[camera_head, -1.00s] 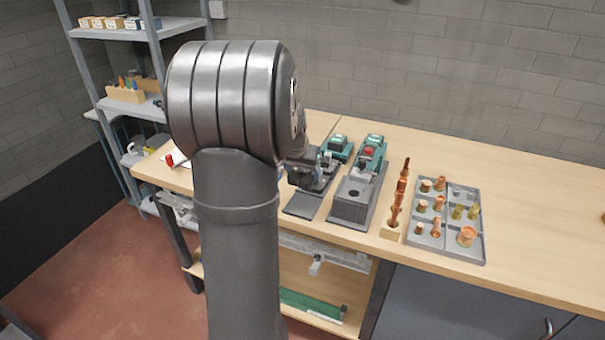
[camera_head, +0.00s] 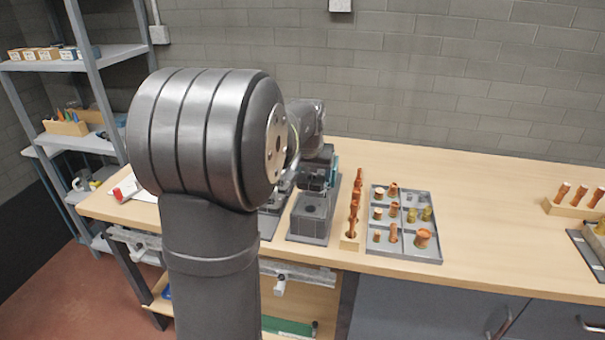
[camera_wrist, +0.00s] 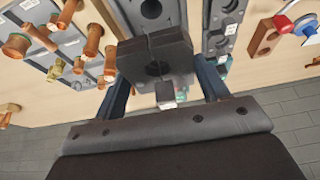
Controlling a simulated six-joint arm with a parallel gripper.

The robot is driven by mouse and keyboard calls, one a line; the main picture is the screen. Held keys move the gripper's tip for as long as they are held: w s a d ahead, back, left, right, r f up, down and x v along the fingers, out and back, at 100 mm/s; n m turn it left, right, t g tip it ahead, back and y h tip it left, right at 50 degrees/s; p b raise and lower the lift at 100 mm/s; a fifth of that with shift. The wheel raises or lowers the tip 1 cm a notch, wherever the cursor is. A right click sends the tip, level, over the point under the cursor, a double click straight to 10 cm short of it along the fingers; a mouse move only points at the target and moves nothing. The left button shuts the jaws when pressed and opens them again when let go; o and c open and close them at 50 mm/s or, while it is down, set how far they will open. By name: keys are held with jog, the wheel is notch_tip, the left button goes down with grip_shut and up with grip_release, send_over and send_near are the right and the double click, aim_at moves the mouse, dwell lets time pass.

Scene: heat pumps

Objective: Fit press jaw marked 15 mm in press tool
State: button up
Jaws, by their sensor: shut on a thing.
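My gripper (camera_wrist: 163,82) is shut on a dark grey press jaw (camera_wrist: 152,58), seen between its two blue-edged fingers in the wrist view. The jaw has a round opening and a split line; its size mark is not readable. Whether the jaw touches the tool cannot be told.
A grey tray (camera_head: 400,250) of copper and brass fittings lies to the right, beside a wooden block (camera_head: 350,241) with copper pieces. Another wooden rack (camera_head: 575,207) stands far right. Bench between them is clear. A shelf unit (camera_head: 90,65) stands left.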

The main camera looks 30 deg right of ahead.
jog(key=shift+f, duration=0.55)
jog(key=shift+f, duration=0.1)
jog(key=shift+f, duration=1.95)
jog(key=shift+f, duration=1.4)
jog(key=o, duration=1.4)
jog(key=shift+a+f, duration=0.1)
jog(key=v, duration=1.7)
jog(key=shift+s+r, duration=0.1)
jog(key=shift+r, duration=0.2)
